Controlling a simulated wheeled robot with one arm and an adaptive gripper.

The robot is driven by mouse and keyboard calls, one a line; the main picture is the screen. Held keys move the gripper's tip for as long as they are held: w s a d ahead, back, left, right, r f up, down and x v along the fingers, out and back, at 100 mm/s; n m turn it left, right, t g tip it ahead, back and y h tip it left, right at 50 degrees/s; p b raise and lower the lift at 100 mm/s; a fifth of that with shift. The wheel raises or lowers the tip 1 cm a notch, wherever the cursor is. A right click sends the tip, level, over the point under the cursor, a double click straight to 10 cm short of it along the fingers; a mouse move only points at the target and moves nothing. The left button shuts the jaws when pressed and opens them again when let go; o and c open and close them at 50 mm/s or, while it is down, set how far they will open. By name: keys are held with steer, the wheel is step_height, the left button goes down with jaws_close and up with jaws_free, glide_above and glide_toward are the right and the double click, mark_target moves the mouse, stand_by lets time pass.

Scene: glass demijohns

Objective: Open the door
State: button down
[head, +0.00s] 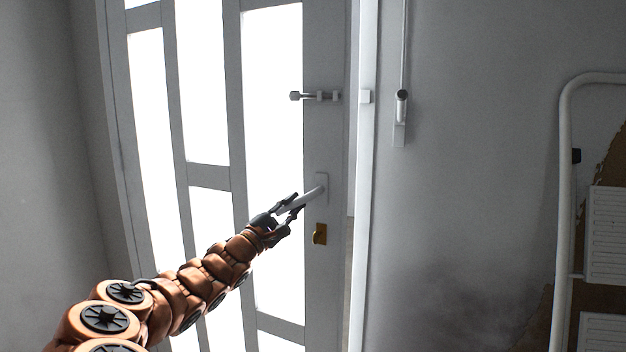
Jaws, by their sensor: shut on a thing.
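The door (207,177) is a grey frame with bright glass panes. It stands in the left half of the head view. A narrow gap shows between its right edge and the white door frame (363,200), so it appears slightly ajar. The door handle (318,190) is a light lever near the door's right edge. My gripper (291,207) is shut on the lever's left part, and its fingers hide some of it. A brass lock (320,234) sits just below the handle. A slide bolt (315,96) is higher up on the door.
A white step ladder (563,200) leans at the far right. A bare wall (470,170) lies between.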

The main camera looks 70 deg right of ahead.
steer(key=shift+m+g, duration=0.3)
steer(key=shift+g, duration=0.3)
steer(key=shift+w+a+p, duration=0.25)
steer(key=shift+a+p, duration=0.05)
steer(key=shift+a, duration=1.05)
steer(key=shift+w+a+p, duration=0.2)
steer(key=shift+a+p, duration=0.05)
steer(key=shift+a, duration=1.05)
steer(key=w+a+m+g+y+p, duration=0.1)
steer(key=w+a+g+p, duration=0.1)
steer(key=a, duration=0.6)
steer(key=shift+a+y, duration=0.3)
steer(key=shift+a, duration=0.05)
steer(key=shift+w, duration=0.1)
steer(key=w+a+m+g+y+p, duration=0.1)
steer(key=w+a+g+p, duration=0.1)
steer(key=a, duration=0.6)
steer(key=shift+w+a+m+g+p, duration=0.15)
steer(key=shift+w+m+g+p, duration=0.3)
steer(key=shift+w, duration=0.15)
